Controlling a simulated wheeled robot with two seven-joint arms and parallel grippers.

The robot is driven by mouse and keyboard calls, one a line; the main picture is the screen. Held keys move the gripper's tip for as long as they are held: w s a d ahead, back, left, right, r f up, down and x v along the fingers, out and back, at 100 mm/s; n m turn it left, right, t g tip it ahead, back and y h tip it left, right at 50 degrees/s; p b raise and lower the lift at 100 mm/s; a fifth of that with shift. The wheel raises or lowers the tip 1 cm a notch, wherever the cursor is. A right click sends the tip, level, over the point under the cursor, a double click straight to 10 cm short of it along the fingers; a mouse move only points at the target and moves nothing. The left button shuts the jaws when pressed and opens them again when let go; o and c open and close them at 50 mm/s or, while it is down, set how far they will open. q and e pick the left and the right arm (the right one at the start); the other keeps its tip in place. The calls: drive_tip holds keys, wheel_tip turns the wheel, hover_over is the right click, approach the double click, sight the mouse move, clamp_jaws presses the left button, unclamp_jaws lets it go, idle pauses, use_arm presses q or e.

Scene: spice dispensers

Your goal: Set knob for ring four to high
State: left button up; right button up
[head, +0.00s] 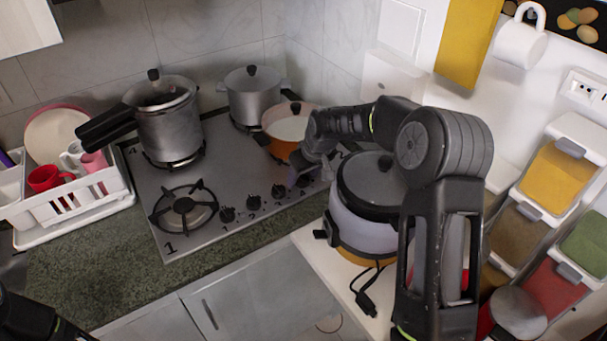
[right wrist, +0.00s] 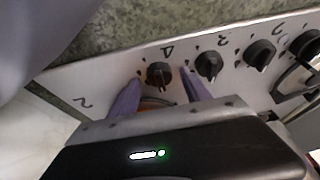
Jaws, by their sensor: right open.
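The knob for ring four (right wrist: 159,75) is a black round knob on the steel panel, beside a printed 4, in the right wrist view. My right gripper (right wrist: 160,92) is open, with its two purple fingers on either side of this knob. I cannot tell whether either finger touches it. In the head view my right gripper (head: 300,172) is at the right end of the knob row and largely hides that knob. The hob (head: 150,195) carries a pressure cooker (head: 170,125) at its back left. My left gripper is not in view.
More knobs (head: 253,202) stand close by in the row. An orange pan (head: 285,128) and a grey pot (head: 252,95) stand behind. A rice cooker (head: 350,222) is close to my right arm. A white dish rack (head: 75,208) is at the left.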

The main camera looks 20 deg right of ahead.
drive_tip(key=shift+c, duration=0.6)
clamp_jaws()
